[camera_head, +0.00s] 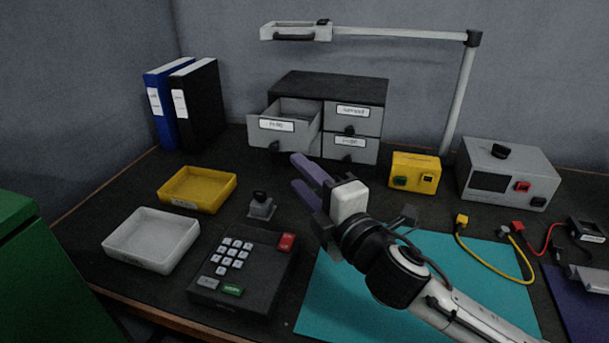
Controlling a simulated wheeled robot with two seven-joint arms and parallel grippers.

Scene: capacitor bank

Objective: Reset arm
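My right arm comes in from the lower right over the teal mat (320,300). My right gripper (302,174) has two purple fingers spread apart with nothing between them. It is open and empty, pointing up and left toward the drawer unit. It hangs in front of the drawers, left of the yellow box (415,173). My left gripper does not show.
The drawer unit (330,86) has its upper left drawer (284,137) pulled out. A yellow tray (212,204), white tray (150,263), black keypad (262,268) and small switch block (261,208) stand left. A grey power box (508,170), cables and a lamp (462,95) stand right.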

